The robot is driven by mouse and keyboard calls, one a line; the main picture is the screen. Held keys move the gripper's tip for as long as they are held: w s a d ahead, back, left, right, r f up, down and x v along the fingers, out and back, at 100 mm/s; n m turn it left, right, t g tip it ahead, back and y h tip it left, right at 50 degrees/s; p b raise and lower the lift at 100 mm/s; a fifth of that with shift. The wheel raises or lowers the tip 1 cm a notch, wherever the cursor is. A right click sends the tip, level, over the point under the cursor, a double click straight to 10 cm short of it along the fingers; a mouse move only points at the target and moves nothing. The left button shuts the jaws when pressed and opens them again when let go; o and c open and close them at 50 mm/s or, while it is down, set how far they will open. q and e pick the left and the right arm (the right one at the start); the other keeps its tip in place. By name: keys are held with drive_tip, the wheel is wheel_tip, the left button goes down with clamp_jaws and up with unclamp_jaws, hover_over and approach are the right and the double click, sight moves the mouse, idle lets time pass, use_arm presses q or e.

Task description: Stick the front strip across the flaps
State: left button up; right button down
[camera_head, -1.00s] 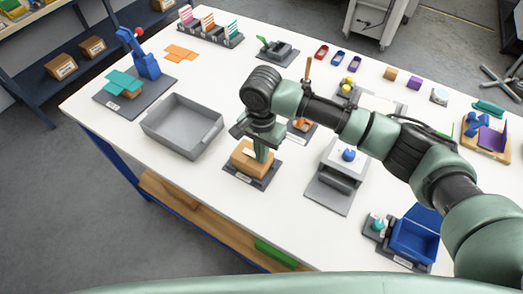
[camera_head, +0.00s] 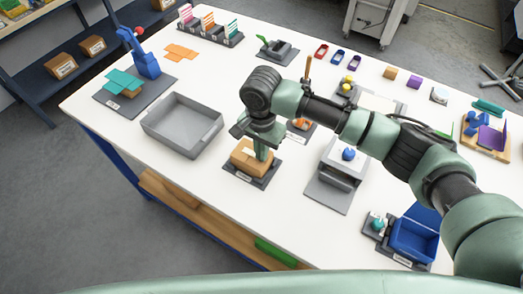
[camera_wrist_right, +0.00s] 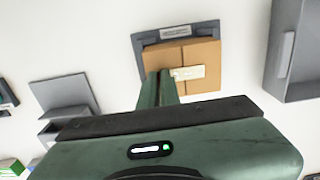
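A tan cardboard box (camera_wrist_right: 205,55) sits on a dark grey base plate; it also shows in the head view (camera_head: 240,161). Its flaps are folded down and meet in a seam. A short pale strip (camera_wrist_right: 188,72) lies on top across that seam, near one edge of the box; it shows small in the head view (camera_head: 248,153). My right gripper (camera_wrist_right: 166,74) points down at the box, its green fingers together and their tips at the strip's left end. Whether they touch it is unclear. My left gripper is not in view.
A grey open tray (camera_head: 180,126) stands left of the box. A grey press-like device with a blue knob (camera_head: 349,155) stands to its right, and a blue open box (camera_head: 414,238) at the front right. The white table has clear space between them.

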idle(0.4)
drive_tip(key=c, duration=1.3)
unclamp_jaws()
drive_tip(key=shift+o, duration=0.2)
drive_tip(key=shift+r+p, duration=0.2)
drive_tip(key=shift+p, duration=0.1)
drive_tip(key=shift+r+p, duration=2.65)
drive_tip(key=shift+p, duration=0.5)
drive_tip(key=shift+r, duration=1.25)
